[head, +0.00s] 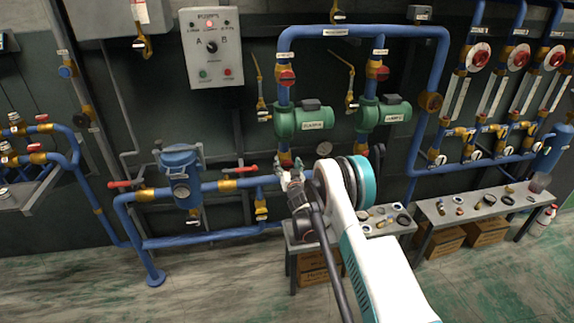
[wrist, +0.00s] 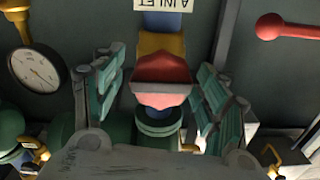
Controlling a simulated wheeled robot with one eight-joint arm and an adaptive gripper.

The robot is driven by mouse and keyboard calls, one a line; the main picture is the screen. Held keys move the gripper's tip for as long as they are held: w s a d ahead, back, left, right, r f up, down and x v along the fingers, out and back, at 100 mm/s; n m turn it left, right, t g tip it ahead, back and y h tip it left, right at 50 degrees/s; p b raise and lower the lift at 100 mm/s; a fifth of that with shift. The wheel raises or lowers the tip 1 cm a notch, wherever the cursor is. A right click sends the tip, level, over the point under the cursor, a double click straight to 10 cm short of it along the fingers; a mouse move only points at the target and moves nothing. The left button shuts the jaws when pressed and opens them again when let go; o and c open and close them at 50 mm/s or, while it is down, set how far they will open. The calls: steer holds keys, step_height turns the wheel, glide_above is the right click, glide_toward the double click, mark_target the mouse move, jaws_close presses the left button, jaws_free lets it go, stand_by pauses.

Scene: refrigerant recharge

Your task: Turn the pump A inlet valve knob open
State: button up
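The red pump A inlet valve knob (wrist: 162,75) is in the middle of the wrist view, on a yellow valve body. An upside-down label (wrist: 160,5) beside it ends in "A INLET". My gripper (wrist: 156,90) is open, with one teal-padded finger on each side of the knob. Gaps show between both fingers and the knob, and nothing is held. In the head view my gripper (head: 292,178) is just below green pump A (head: 299,122). My gripper and arm partly hide the inlet valve there.
A round gauge (wrist: 36,70) and a red handle (wrist: 285,28) flank the gripper in the wrist view. In the head view a blue filter housing (head: 181,178) stands left. Pump B (head: 383,113) is right of pump A. A bench (head: 485,207) with small parts stands right.

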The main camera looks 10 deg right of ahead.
steer(key=c, duration=0.9)
steer(key=shift+n, duration=0.3)
steer(key=n, duration=0.3)
steer(key=shift+a+n, duration=0.1)
steer(key=shift+n, duration=0.2)
steer(key=n, duration=0.4)
steer(key=shift+a, duration=0.1)
steer(key=n, duration=0.5)
steer(key=shift+f, duration=0.15)
steer(key=n, duration=0.4)
steer(key=shift+a+f+n, duration=0.1)
steer(key=shift+n, duration=0.2)
